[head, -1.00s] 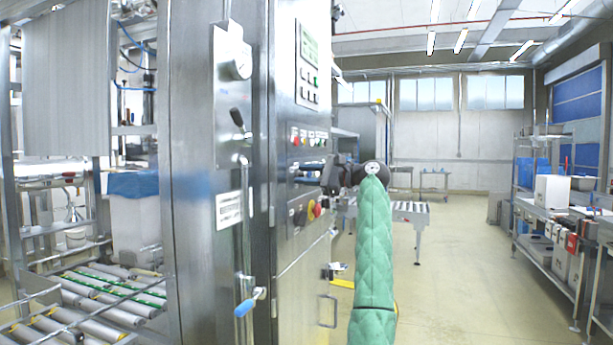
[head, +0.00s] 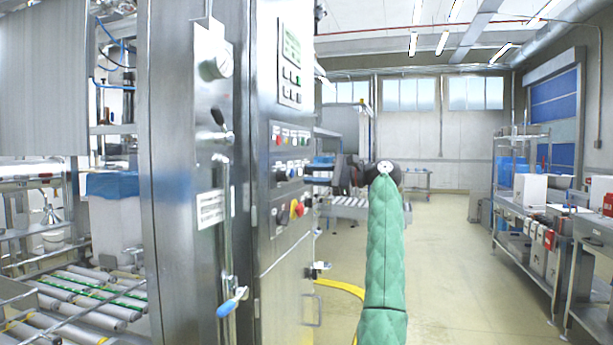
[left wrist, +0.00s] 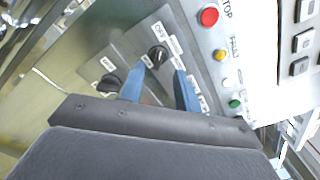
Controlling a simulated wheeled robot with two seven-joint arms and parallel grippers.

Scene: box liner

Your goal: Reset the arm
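My left arm, in a green padded sleeve, rises from below in the head view. In the left wrist view, the two blue fingers of the left gripper (left wrist: 164,70) are open with nothing held. A black rotary knob (left wrist: 158,55) shows just beyond the fingertips, and a second black knob (left wrist: 108,83) is to the left. My right gripper is not in view.
The tall steel cabinet (head: 190,250) stands close on the left, with a blue-tipped handle (head: 232,302). A roller conveyor (head: 90,295) lies left of it. Shelving (head: 530,215) lines the right. The floor (head: 450,270) between is clear.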

